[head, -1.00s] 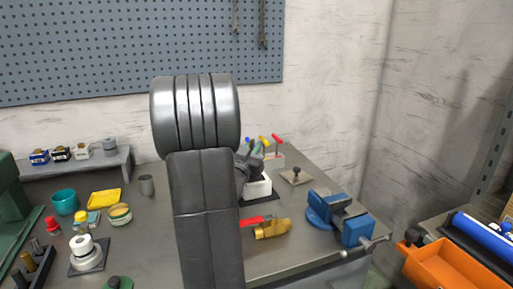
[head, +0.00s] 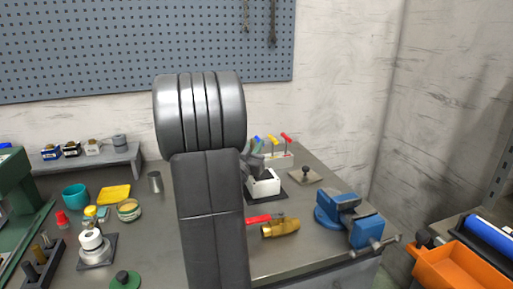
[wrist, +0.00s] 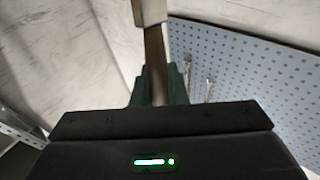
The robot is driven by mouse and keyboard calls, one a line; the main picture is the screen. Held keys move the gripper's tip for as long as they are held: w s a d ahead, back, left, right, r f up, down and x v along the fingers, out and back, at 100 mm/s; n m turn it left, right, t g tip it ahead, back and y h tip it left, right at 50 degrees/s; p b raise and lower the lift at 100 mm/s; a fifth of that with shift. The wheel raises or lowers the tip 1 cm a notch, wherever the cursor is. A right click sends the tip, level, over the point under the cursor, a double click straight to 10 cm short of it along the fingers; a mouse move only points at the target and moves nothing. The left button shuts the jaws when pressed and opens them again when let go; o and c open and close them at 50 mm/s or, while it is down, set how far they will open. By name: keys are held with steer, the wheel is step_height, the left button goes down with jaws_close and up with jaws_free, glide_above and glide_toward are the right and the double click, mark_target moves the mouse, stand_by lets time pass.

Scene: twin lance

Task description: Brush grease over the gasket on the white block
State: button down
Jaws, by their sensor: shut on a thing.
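The white block (head: 264,187) stands on a dark mat towards the back of the bench in the head view, right of my arm. Its gasket cannot be made out. My gripper (wrist: 156,85) is shut on a brush (wrist: 155,62) with a brown wooden shaft and a pale end, seen in the wrist view between green fingers. In the head view my arm hides most of the gripper; dark parts of it show just above and behind the block. Whether the brush touches the block cannot be told. An open tin (head: 129,208) with yellowish contents stands left of my arm.
A blue vise (head: 345,215) and a brass valve with a red handle (head: 281,228) lie right of my arm. A knobbed plate (head: 306,175) and a rack of coloured handles (head: 275,158) are behind. A teal cup (head: 75,195) and yellow tray (head: 114,194) stand left.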

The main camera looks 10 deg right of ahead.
steer(key=shift+d, duration=0.2)
steer(key=shift+w+d+b, duration=0.15)
steer(key=shift+d+b, duration=0.15)
steer(key=shift+d, duration=0.25)
steer(key=d, duration=0.1)
steer(key=d+b, duration=0.1)
steer(key=d, duration=0.1)
steer(key=shift+w+d+f+b, duration=0.1)
steer(key=shift+w+d+b, duration=0.2)
steer(key=shift+d+b, duration=0.1)
stand_by(0.4)
steer(key=shift+s, duration=0.1)
steer(key=shift+s+d+b, duration=0.1)
steer(key=shift+s+b, duration=0.35)
steer(key=shift+s, duration=0.4)
